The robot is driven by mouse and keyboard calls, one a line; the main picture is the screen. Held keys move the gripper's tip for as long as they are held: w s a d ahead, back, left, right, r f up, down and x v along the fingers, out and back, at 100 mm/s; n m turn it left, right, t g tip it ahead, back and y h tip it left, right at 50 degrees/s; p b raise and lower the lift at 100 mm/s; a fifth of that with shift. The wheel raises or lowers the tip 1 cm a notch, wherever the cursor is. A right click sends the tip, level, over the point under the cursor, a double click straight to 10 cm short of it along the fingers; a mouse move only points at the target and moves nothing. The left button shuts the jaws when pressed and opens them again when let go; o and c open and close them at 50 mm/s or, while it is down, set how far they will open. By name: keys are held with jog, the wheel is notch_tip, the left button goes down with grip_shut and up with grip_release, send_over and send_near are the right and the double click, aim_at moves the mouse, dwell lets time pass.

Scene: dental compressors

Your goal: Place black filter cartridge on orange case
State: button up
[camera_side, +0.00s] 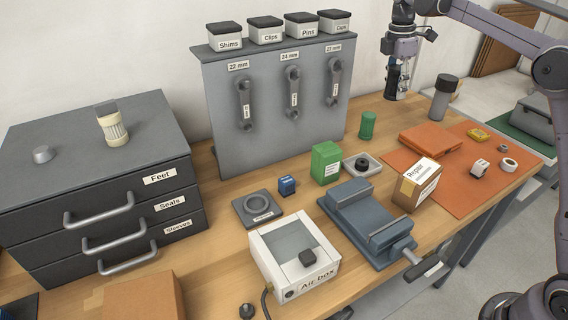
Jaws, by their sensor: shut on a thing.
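My gripper (397,88) is at the upper right, over the back of the bench beside the grey rack. It is shut on a dark, upright piece, mostly hidden by the fingers, that looks like the black filter cartridge (398,78). Whether its lower end touches the bench is hard to tell. The orange case (430,141) lies flat on the orange mat (470,184), to the right of and nearer than my gripper. Its top looks bare.
A grey cylinder with a black top (443,98) stands right of my gripper. A green cylinder (367,125) stands left of the orange case, and a Repair carton (416,186) stands in front. The vise (365,222) and Air box (293,255) are nearer the front.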

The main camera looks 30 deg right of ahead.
jog(key=s+d+m, duration=0.3)
jog(key=s+d, duration=0.4)
jog(key=d, duration=0.5)
jog(key=s+d+m, duration=0.3)
jog(key=s+d, duration=0.5)
jog(key=d, duration=0.4)
send_over(435, 137)
jog(key=shift+g, duration=0.3)
jog(key=f, duration=1.2)
jog(key=shift+w+a, duration=0.1)
jog(key=shift+w, duration=0.1)
jog(key=shift+w+f, duration=0.1)
jog(key=shift+f, duration=1.9)
jog(key=shift+f, duration=0.1)
jog(key=o, duration=1.2)
jog(key=shift+c, duration=0.2)
